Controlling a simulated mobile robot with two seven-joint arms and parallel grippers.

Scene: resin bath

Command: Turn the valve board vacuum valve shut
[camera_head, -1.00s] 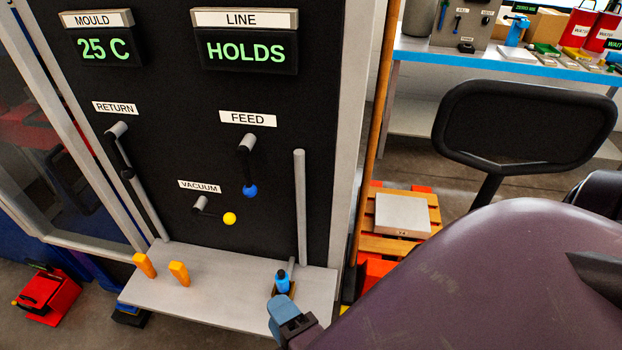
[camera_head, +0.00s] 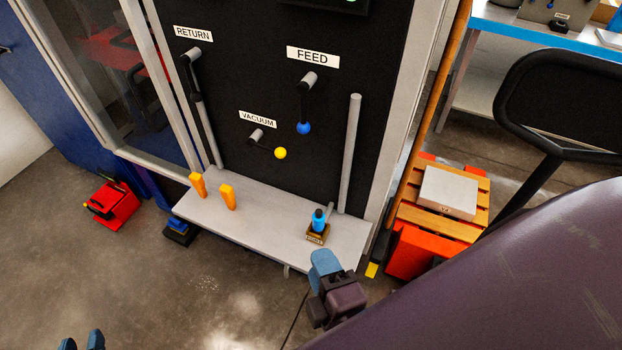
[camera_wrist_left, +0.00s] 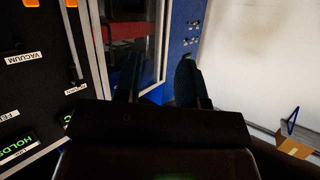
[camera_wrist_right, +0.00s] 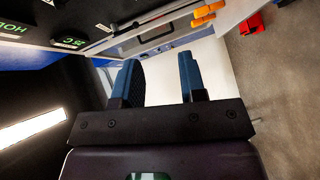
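The vacuum valve (camera_head: 257,135) is on the black valve board (camera_head: 345,50), under a VACUUM label (camera_head: 258,119). Its thin lever ends in a yellow knob (camera_head: 280,153) and points right and slightly down. The VACUUM label also shows in the left wrist view (camera_wrist_left: 25,57). My left gripper (camera_head: 82,342) is at the bottom left edge of the head view, far from the valve. Its fingers (camera_wrist_left: 158,80) are apart and empty. My right gripper (camera_head: 322,265) is in front of the shelf, below and right of the valve. Its fingers (camera_wrist_right: 160,80) are apart and empty.
The feed valve lever with blue knob (camera_head: 303,128) and the return valve (camera_head: 192,70) flank the vacuum valve. A grey shelf (camera_head: 265,222) below carries two orange pegs (camera_head: 228,197) and a blue-topped item (camera_head: 318,219). A vertical grey pipe (camera_head: 350,150) stands right.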

